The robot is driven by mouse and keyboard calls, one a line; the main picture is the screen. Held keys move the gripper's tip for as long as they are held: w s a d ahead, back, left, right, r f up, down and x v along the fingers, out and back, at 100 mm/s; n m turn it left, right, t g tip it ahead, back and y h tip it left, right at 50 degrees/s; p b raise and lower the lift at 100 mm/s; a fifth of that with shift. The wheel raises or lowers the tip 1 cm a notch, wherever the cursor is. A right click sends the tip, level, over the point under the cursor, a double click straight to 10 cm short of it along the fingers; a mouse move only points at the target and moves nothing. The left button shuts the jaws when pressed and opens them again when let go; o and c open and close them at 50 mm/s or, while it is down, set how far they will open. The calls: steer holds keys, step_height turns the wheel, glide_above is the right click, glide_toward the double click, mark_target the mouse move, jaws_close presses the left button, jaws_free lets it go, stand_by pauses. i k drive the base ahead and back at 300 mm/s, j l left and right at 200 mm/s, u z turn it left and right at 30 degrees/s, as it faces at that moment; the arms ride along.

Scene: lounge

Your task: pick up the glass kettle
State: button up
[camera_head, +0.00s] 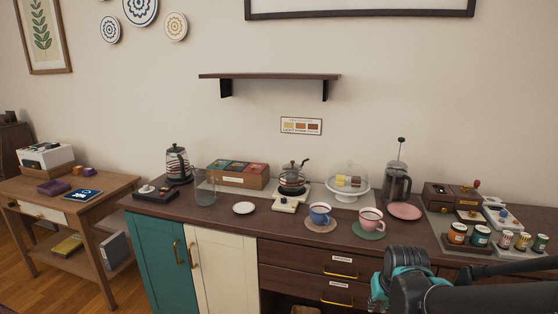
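A clear glass kettle (177,165) with a dark handle and lid stands upright at the back left of the dark wooden counter (225,216). Another small pot (292,178) with a dark lid and a spout sits on a white base (291,202) near the counter's middle; it also looks like glass. My gripper (385,291), with teal parts, is low at the right in front of the counter's drawers, far from both. Its fingertips are not clear, so I cannot tell whether it is open. Nothing seems to be in it.
A clear glass (205,191) stands right of the left kettle, before a tea box (237,173). Blue (320,213) and pink (371,219) cups, a cake dome (347,182) and a French press (396,184) stand farther right. A shelf (270,76) hangs above.

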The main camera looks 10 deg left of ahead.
mark_target(178, 166)
steer(key=u, duration=1.25)
steer(key=i+j, duration=0.7)
steer(key=i, duration=0.2)
steer(key=k+j+u, duration=0.05)
